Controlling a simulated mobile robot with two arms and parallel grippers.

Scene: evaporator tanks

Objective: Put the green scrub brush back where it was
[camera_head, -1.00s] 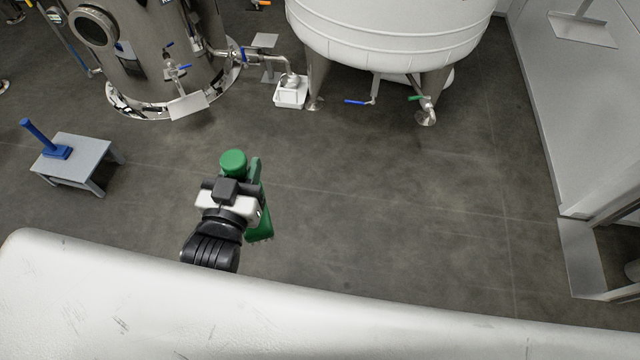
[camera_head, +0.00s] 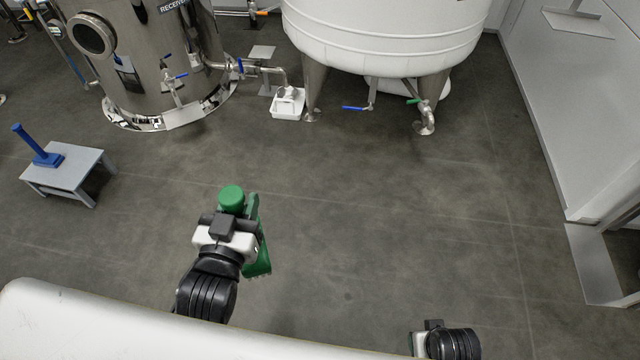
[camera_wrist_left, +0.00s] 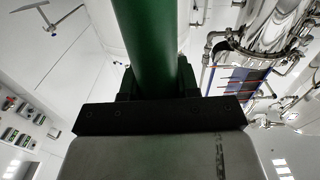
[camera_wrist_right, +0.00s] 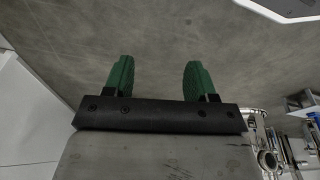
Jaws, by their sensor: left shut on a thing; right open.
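The green scrub brush (camera_head: 257,262) is in my left gripper (camera_head: 232,215), which is shut on it in the head view, low in the middle left. The round green end of its handle points up, and its wider part hangs beside the gripper. The left wrist view shows the green handle (camera_wrist_left: 147,40) between the fingers. My right gripper (camera_wrist_right: 158,80) is open and empty, with its two green fingers apart in the right wrist view. In the head view only part of my right wrist shows at the bottom edge.
A small grey stool (camera_head: 82,172) with a blue brush (camera_head: 40,150) on it stands at the left. A steel tank (camera_head: 150,70) and a white tank (camera_head: 385,40) stand at the back, with a white tub (camera_head: 289,104) between them. The middle floor is clear.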

